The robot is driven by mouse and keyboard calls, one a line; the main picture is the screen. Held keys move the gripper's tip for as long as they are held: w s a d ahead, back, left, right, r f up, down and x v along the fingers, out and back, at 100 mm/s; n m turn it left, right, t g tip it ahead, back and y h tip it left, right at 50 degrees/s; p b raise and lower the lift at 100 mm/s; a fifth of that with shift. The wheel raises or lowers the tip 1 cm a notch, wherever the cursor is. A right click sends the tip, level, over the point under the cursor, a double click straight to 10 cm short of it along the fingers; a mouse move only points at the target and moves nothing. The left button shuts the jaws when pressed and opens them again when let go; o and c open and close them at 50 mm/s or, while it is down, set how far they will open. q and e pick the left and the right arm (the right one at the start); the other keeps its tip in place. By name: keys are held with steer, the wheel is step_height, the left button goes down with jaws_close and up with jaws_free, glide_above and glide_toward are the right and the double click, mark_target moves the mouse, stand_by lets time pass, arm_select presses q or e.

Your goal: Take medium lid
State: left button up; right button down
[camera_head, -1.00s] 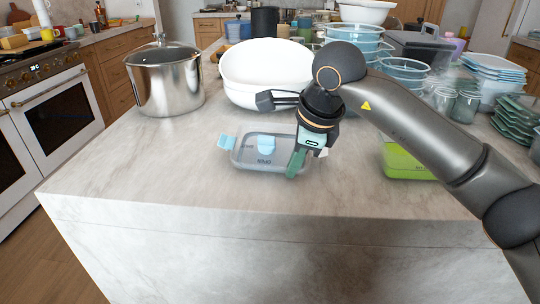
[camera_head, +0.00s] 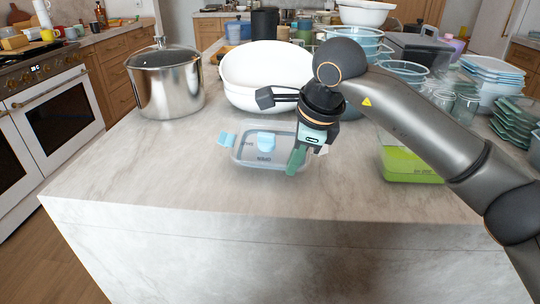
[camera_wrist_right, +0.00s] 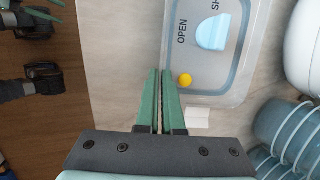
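The clear, grey-rimmed lid (camera_head: 285,158) with light-blue clips lies on the island top, in front of the white bowl. In the right wrist view, the lid (camera_wrist_right: 222,72) shows printed words, a blue clip and a yellow dot. My right gripper (camera_head: 293,169) points down at the lid's right side. In its wrist view, the green fingers (camera_wrist_right: 161,72) are together with only a thin gap, beside the lid's edge, and nothing shows held between them. Whether they touch the lid is unclear. Part of my left gripper (camera_wrist_right: 44,14) shows at the wrist view's upper left, cut off.
A steel pot (camera_head: 167,85) stands at the back left, and a large white bowl (camera_head: 262,75) is behind the lid. A green-based box (camera_head: 410,166) is to the right. Stacked containers (camera_head: 492,80) crowd the back right. The island's front left (camera_head: 130,170) is bare.

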steer(key=shift+r+p, duration=0.9)
steer(key=shift+r, duration=0.45)
